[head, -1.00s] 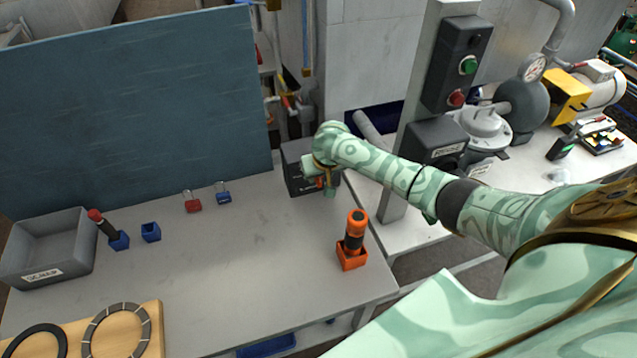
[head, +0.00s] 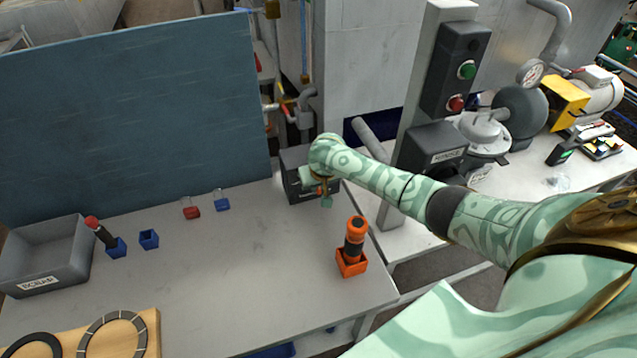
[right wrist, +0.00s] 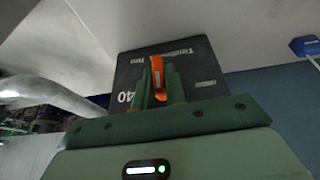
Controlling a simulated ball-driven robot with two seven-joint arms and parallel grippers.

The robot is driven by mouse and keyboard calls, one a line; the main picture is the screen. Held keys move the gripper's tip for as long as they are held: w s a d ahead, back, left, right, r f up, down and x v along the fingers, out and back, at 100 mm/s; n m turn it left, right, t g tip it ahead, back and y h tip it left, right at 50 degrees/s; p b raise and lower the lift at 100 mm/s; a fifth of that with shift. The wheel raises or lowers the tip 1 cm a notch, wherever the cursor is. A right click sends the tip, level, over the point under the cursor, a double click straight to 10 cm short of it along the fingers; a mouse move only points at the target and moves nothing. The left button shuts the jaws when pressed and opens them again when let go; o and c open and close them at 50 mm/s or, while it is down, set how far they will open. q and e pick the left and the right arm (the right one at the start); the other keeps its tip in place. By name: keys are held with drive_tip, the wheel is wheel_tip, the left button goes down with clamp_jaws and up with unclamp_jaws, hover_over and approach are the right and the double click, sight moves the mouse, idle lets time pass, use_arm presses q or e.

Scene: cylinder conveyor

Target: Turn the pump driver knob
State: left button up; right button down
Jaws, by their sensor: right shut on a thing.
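A dark box (head: 294,172) stands at the back right of the grey table, against the blue panel's right end. An orange knob (right wrist: 157,67) sticks out from that face. My right gripper (right wrist: 159,86) is shut on this knob, one green finger on each side of it. In the head view, my right gripper (head: 322,189) is at the box's front and its wrist hides part of the box. My left gripper is not in view.
An orange-and-black tool (head: 355,239) stands in an orange holder (head: 350,266) near the right edge of the table (head: 230,280). Two small padlocks, blue holders and a grey bin (head: 40,262) are at the left. A post with buttons (head: 456,75) stands behind my right arm.

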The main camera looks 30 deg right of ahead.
drive_tip(key=shift+a+r+h+p, duration=0.25)
drive_tip(key=shift+h+p, duration=0.35)
drive_tip(key=shift+p, duration=0.55)
drive_tip(key=shift+a+f+n+g+h+p, duration=0.1)
drive_tip(key=shift+f+n+g+h+p, duration=0.15)
drive_tip(key=shift+h, duration=0.35)
drive_tip(key=shift+a+f+n+g+h+p, duration=0.15)
drive_tip(key=shift+h+p, duration=0.2)
drive_tip(key=shift+h, duration=0.25)
drive_tip(key=shift+w+f+h+b, duration=0.15)
drive_tip(key=shift+h+b, duration=0.35)
drive_tip(key=shift+h, duration=0.4)
drive_tip(key=h+b, duration=0.2)
drive_tip(key=b, duration=0.1)
drive_tip(key=f+n+h+b, duration=0.1)
drive_tip(key=h+b, duration=0.2)
drive_tip(key=b, duration=0.1)
drive_tip(key=n+g+h+b, duration=0.1)
drive_tip(key=h+b, duration=0.1)
drive_tip(key=b, duration=0.2)
drive_tip(key=shift+a+f+h, duration=0.15)
drive_tip(key=shift+a+h, duration=0.15)
drive_tip(key=shift+h, duration=0.1)
drive_tip(key=shift+n+h+b, duration=0.4)
drive_tip(key=shift+h+b, duration=0.3)
drive_tip(key=shift+b, duration=0.3)
drive_tip(key=shift+r, duration=0.2)
